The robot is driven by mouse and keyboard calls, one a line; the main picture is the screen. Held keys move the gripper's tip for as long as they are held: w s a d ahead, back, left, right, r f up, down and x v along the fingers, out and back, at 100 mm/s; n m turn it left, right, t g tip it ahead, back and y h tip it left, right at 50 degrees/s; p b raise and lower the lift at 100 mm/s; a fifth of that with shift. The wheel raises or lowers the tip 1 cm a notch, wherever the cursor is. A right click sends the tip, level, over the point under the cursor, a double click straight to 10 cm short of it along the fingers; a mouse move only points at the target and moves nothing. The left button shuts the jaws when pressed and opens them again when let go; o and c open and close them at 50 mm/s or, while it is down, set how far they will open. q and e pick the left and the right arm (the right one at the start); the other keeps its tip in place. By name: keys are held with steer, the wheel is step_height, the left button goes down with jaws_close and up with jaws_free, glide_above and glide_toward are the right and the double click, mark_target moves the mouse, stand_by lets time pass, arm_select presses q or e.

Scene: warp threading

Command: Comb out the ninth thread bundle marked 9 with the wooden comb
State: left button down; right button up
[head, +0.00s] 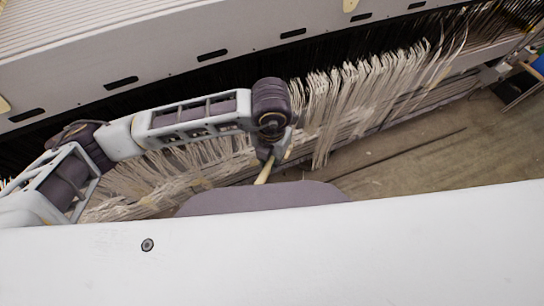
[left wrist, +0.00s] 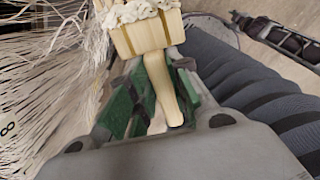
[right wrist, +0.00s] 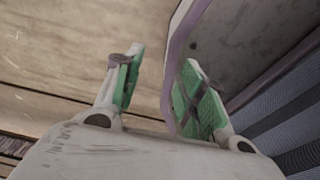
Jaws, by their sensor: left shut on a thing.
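My left gripper (head: 268,152) is shut on the handle of the wooden comb (head: 265,170), in front of the hanging threads. In the left wrist view the comb (left wrist: 160,85) stands between the green finger pads (left wrist: 145,108), its wide head pointing away from the gripper. White thread tufts (left wrist: 135,12) lie at the far edge of the comb head. Pale thread bundles (left wrist: 40,70) hang at the left, one with a mark that reads 8 (left wrist: 8,130). I cannot read a 9 in any view. My right gripper (right wrist: 160,85) is open and empty, outside the head view.
Bundled threads (head: 345,95) hang in a long row from the pale loom frame (head: 200,40) across the head view. The brown floor (head: 420,150) shows at the right. Blue and other coloured items (head: 538,65) stand at the far right edge.

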arm_select(q)
steer(key=shift+a+n, duration=0.1)
steer(key=shift+n, duration=1.1)
steer(key=n, duration=0.3)
steer(key=shift+a+n, duration=0.1)
steer(key=shift+n, duration=2.1)
arm_select(e)
steer(key=shift+s, duration=0.15)
arm_select(q)
steer(key=shift+w, duration=0.25)
arm_select(e)
steer(key=shift+w, duration=0.3)
